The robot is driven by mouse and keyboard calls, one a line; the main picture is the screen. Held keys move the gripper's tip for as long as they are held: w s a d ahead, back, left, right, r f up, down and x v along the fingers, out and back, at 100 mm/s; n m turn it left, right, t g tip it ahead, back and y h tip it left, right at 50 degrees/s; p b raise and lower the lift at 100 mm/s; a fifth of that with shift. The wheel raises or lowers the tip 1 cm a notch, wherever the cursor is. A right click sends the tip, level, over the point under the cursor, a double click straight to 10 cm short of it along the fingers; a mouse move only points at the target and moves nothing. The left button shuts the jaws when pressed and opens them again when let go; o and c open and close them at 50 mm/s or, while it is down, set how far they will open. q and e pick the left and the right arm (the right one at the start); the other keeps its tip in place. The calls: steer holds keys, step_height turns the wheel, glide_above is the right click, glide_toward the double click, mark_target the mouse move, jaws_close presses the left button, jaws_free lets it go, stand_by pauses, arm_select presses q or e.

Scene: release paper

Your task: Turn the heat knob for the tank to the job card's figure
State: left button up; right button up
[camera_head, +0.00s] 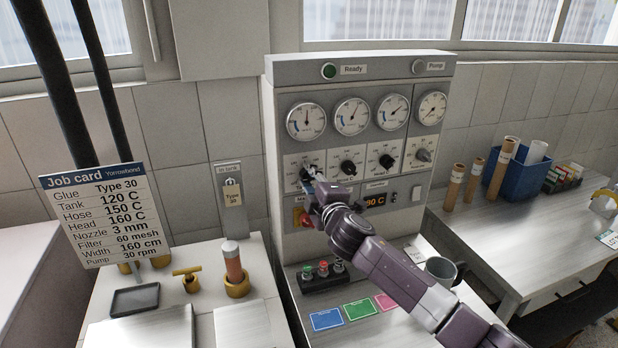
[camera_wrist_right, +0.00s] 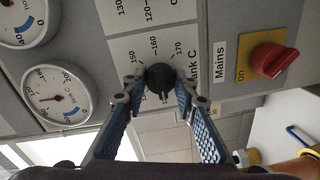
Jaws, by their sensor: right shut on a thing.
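The job card (camera_head: 105,215) at the left reads Tank 120 C. The tank knob is the leftmost of the row of black knobs on the grey panel, mostly hidden by my gripper in the head view. In the right wrist view the black tank knob (camera_wrist_right: 159,79) sits between my fingers, beside a label ending "nk C". Figures 150, 160 and 170 show beside it; its mark points down in that picture, and the figure there is hidden. My right gripper (camera_head: 311,177) is shut on the knob, its fingers (camera_wrist_right: 158,92) on either side. My left gripper is not in view.
Gauges (camera_head: 306,120) sit above the knobs. A red Mains switch (camera_wrist_right: 274,61) is close by my right gripper. An orange display (camera_head: 375,201) reads 80 C in its visible part.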

steer(key=shift+f, duration=0.1)
steer(key=o, duration=1.2)
steer(key=shift+c, duration=0.2)
steer(key=shift+s, duration=0.1)
steer(key=v, duration=1.1)
steer(key=shift+s+d, duration=0.15)
steer(key=shift+s, duration=0.25)
